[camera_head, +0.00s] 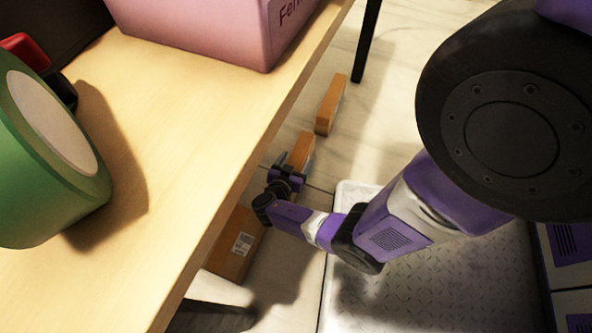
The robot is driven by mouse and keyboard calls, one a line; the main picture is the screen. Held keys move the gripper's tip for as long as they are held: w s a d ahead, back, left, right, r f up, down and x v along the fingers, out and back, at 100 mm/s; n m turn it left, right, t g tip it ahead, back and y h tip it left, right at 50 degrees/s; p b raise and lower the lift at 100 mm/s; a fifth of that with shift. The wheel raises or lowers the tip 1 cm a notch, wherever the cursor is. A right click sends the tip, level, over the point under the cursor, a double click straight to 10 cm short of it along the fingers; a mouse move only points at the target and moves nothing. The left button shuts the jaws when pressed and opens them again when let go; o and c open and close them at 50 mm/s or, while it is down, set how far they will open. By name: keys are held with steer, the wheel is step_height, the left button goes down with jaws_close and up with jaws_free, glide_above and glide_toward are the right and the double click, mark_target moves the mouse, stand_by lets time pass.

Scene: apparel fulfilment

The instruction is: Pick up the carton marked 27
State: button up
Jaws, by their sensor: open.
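Several brown cartons are on the floor beside the table. One carton (331,104) stands farthest away, and a second carton (301,148) is just beyond my gripper. A larger carton (232,250) with a white label is nearer, partly hidden by the table edge. No number 27 can be read on any of them. My gripper (290,166) is open, low down past the table edge. Its fingers overlap the near end of the second carton in the picture; I cannot tell whether they touch it.
The wooden table (180,120) fills the left side. On it are a green tape roll (90,195), a pink box (200,28) and a red and black object (25,50). A dark table leg (368,40) stands at the top. Pale floor (390,110) is clear beyond my arm.

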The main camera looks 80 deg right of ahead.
jaws_close()
stand_by(0.4)
steer(key=shift+r, duration=0.1)
